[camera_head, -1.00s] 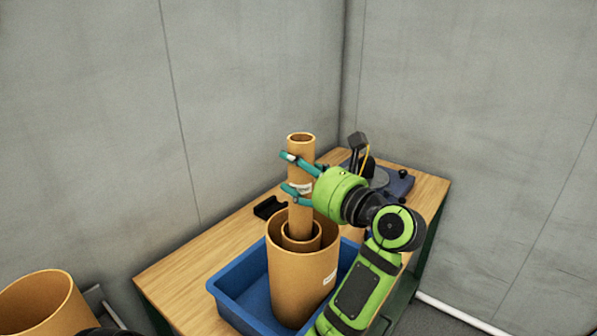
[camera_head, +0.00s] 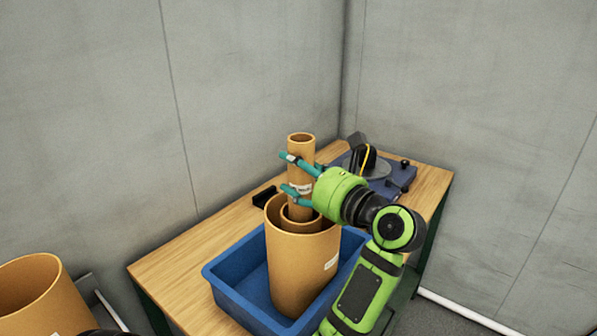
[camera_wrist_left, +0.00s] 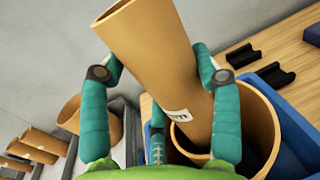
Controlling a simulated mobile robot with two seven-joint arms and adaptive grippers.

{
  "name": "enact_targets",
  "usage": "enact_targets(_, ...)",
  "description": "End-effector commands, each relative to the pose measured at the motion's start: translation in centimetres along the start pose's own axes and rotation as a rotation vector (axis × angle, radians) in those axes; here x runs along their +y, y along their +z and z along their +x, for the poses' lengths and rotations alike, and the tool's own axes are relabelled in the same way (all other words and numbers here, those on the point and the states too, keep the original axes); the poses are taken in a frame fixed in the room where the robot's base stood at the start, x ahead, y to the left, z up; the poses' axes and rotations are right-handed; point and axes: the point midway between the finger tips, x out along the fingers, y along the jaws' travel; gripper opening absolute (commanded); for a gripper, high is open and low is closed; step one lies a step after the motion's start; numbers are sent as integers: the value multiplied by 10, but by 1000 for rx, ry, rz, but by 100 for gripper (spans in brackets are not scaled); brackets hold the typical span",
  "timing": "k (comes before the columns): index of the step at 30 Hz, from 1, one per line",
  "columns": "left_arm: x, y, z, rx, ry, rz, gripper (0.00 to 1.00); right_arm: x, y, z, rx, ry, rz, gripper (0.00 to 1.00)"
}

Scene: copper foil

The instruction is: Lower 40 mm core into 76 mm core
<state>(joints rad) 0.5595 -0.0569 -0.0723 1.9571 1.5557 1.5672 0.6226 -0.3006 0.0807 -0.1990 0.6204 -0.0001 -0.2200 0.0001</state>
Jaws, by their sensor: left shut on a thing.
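The slim tan 40 mm core (camera_head: 302,148) stands upright in the head view. Its lower end is inside the 76 mm core (camera_head: 300,227) and hidden there. The 76 mm core stands inside a wider tan core (camera_head: 302,268). My left gripper (camera_head: 290,172), with teal fingers, is shut on the 40 mm core in its upper half. In the left wrist view the 40 mm core (camera_wrist_left: 150,50) runs between the fingers (camera_wrist_left: 160,85), with a white label near the 76 mm core's rim. My right gripper is not in view.
The wide core stands in a blue tray (camera_head: 228,290) on a wooden table (camera_head: 170,273). A blue device (camera_head: 395,180) with a grey disc and a black holder (camera_head: 264,196) are behind. Another large tube (camera_head: 40,295) is at lower left. Grey walls stand close behind.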

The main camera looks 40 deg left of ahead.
Motion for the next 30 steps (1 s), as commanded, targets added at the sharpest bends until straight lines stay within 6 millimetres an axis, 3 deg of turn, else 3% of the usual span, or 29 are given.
enact_targets(2,0,1,0,-1,0,-1,8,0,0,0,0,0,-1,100)
enact_targets(3,0,1,0,-1,0,-1,67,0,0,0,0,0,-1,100)
enact_targets(5,0,1,0,-1,0,-1,91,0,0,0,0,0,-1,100)
enact_targets(17,0,0,-2,1,-1,1,91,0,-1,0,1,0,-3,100)
enact_targets(30,-1,0,-66,2,-3,0,91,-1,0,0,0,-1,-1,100)
